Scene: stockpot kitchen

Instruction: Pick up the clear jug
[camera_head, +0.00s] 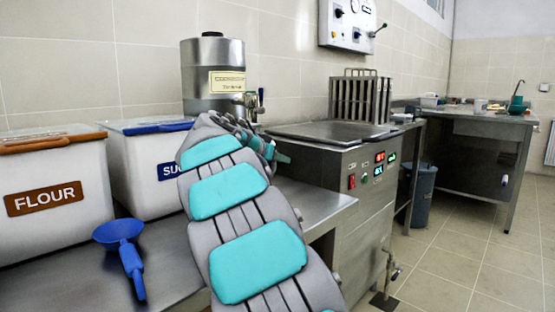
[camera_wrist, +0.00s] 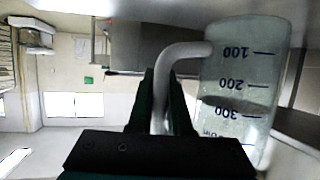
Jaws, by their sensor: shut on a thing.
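The clear jug (camera_wrist: 238,70) is at the right of the wrist view, a see-through cylinder with dark 100, 200 and 300 marks. The marks look upside down, as does the room around them in that view. Its pale curved handle (camera_wrist: 185,50) runs down between the two dark fingers of my gripper (camera_wrist: 162,88), which is shut on it. In the head view my arm reaches over the steel counter and the gripper end (camera_head: 268,150) is mostly hidden behind it. I cannot make out the jug there.
Flour (camera_head: 55,170) and sugar (camera_head: 140,165) bins and a blue scoop (camera_head: 120,232) stand left on the steel counter (camera_head: 180,250). A steel urn (camera_head: 213,60) is behind my arm. A fryer-like unit (camera_head: 345,180) stands right. The tiled floor (camera_head: 450,255) is open.

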